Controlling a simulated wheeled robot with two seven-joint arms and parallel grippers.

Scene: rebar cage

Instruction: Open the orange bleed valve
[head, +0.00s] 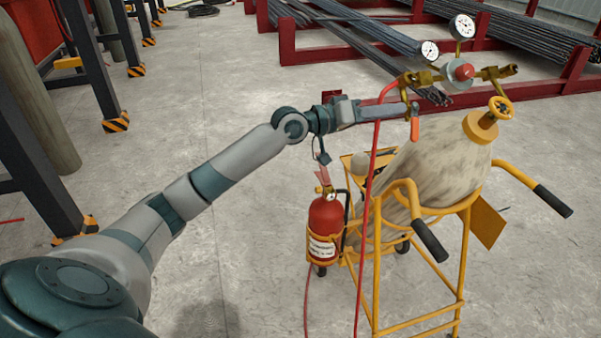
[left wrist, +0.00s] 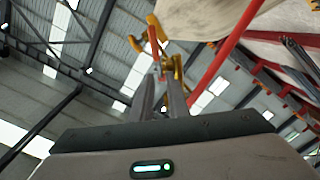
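The orange bleed valve lever (head: 414,129) hangs down from the brass fitting at the left of the regulator (head: 457,73), above the gas bottle. My left gripper (head: 404,109) reaches in from the left, its fingertips close to the lever's upper end. In the left wrist view the two fingers (left wrist: 160,85) stand apart with a gap between them. The orange lever (left wrist: 153,42) and brass fitting (left wrist: 174,68) show just beyond the tips. I cannot tell whether a finger touches the lever. My right gripper is not in view.
The dusty bottle (head: 436,160) lies tilted in a yellow cart (head: 376,270) with black-gripped handles. A red hose (head: 373,160) runs down close to my left gripper. A fire extinguisher (head: 325,228) hangs on the cart's left side. Red racks (head: 330,48) with steel bars stand behind.

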